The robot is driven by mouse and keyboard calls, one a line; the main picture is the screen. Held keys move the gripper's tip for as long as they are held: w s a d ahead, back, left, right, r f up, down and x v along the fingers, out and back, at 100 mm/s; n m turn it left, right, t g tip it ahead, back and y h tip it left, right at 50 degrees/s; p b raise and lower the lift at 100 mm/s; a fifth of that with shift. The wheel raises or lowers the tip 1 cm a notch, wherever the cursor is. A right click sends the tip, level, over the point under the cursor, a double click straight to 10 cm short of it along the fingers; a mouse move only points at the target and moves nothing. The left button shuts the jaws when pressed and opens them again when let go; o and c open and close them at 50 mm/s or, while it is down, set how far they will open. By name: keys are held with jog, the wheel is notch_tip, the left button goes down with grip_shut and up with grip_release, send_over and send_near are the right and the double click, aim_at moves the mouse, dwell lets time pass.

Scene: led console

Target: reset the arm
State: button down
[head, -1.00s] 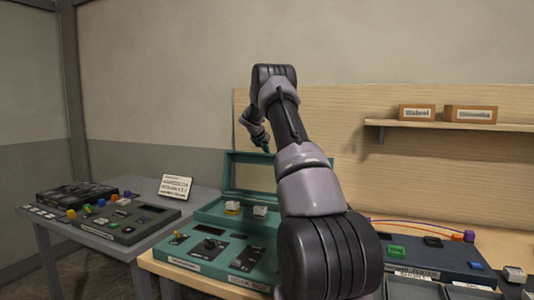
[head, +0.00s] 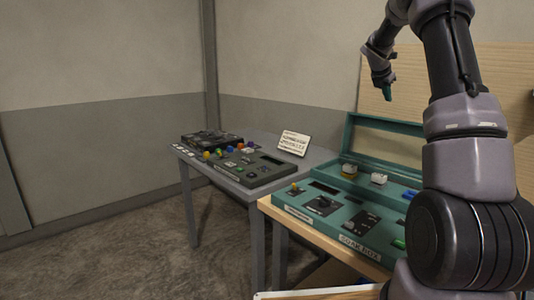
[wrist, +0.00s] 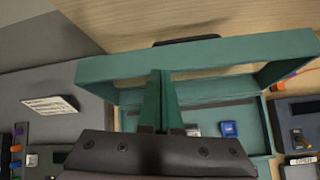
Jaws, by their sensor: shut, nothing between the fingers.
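My gripper (head: 389,93) shows in the head view at the end of my raised arm, above the open lid of the teal console box. In the wrist view my gripper (wrist: 162,102) has its two teal fingers together, with nothing between them. The teal console box (head: 330,213) stands on the wooden bench with its lid up. Its lid frame (wrist: 200,55) lies beyond and below the fingers in the wrist view. My arm hides the right part of the box in the head view.
A grey table (head: 235,180) at the left holds a dark console (head: 250,168), another dark panel (head: 210,138) and a white sign (head: 293,143). Several coloured knobs stand on these consoles. Bare floor (head: 120,230) is free at the left. In the wrist view another dark console (wrist: 298,112) lies at the right.

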jog(key=s+a+r+m+y, duration=0.2)
jog(key=s+a+r+m, duration=0.2)
jog(key=s+a+m, duration=0.6)
jog(key=s+a+r+m+y, duration=0.2)
jog(key=s+a+r+m, duration=0.25)
jog(key=s+a, duration=0.65)
jog(key=s+a+f+m+y, duration=0.1)
jog(key=s+m, duration=0.3)
jog(key=s, duration=0.4)
jog(key=s+a+f+m+t+y, duration=0.1)
jog(key=s+a+f+m+y, duration=0.1)
jog(key=s, duration=0.6)
jog(key=s+a+f+m+y, duration=0.1)
jog(key=s+a+f+m, duration=0.1)
jog(key=s+a+m, duration=0.3)
jog(key=s+m, duration=0.1)
jog(key=s, duration=0.2)
jog(key=shift+s+a+f+y, duration=0.2)
jog(key=shift+f+y, duration=0.1)
jog(key=shift+f, duration=0.1)
